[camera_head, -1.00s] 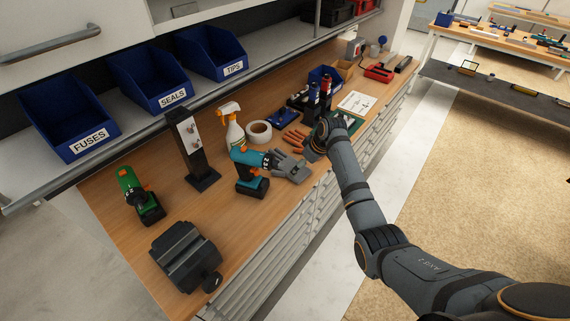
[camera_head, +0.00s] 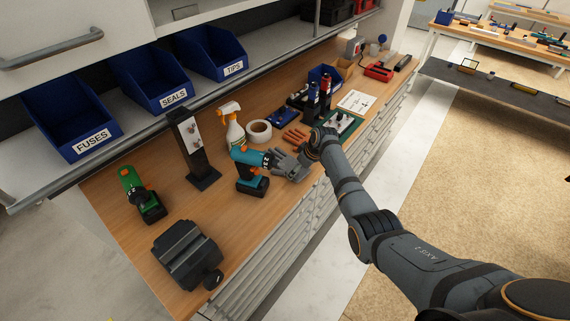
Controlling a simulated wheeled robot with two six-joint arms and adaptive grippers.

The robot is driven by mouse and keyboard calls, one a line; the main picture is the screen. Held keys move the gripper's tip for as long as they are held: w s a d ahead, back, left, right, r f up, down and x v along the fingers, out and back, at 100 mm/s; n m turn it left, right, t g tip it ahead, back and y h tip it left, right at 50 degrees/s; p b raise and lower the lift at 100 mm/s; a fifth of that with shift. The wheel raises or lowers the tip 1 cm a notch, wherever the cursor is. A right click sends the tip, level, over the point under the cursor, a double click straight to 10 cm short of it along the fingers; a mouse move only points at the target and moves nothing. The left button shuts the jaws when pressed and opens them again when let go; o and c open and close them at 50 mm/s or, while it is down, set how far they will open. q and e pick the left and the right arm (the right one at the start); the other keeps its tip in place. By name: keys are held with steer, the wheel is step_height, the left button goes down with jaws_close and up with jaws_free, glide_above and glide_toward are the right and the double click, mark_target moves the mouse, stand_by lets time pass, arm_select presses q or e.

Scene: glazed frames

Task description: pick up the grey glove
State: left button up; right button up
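The grey glove (camera_head: 286,164) lies on the wooden workbench, right beside a teal drill (camera_head: 246,160). My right gripper (camera_head: 307,156) is low over the bench at the glove's right end, with the arm coming in from the right. Its fingers are small, dark and partly hidden by the wrist, so I cannot tell whether they are open or touch the glove. My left gripper is not in view.
A white tape roll (camera_head: 258,132), a spray bottle (camera_head: 232,128) and orange sticks (camera_head: 294,137) lie behind the glove. A black stand (camera_head: 194,155), a green drill (camera_head: 142,194) and a dark vise (camera_head: 187,255) are to the left. Blue bins (camera_head: 150,77) sit on the shelf above.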

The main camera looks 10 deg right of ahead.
steer(key=c, duration=0.4)
steer(key=shift+r, duration=0.1)
steer(key=shift+w+r, duration=0.1)
steer(key=shift+r, duration=0.2)
steer(key=d+r+b, duration=0.1)
steer(key=r, duration=0.1)
steer(key=d+r+b, duration=0.1)
steer(key=d+r, duration=0.2)
steer(key=r, duration=0.2)
steer(key=shift+w+d+b, duration=0.2)
steer(key=shift+d+b, duration=0.05)
steer(key=shift+b, duration=0.15)
steer(key=d+r+b, duration=0.1)
steer(key=d, duration=0.2)
steer(key=d+r+b, duration=0.1)
steer(key=d+r, duration=0.1)
steer(key=d, duration=0.1)
steer(key=d+r+b, duration=0.1)
steer(key=d+r, duration=0.1)
steer(key=d, duration=0.1)
steer(key=shift+w+d+r+b, duration=0.15)
steer(key=shift+w+d+b, duration=0.15)
steer(key=shift+w, duration=0.1)
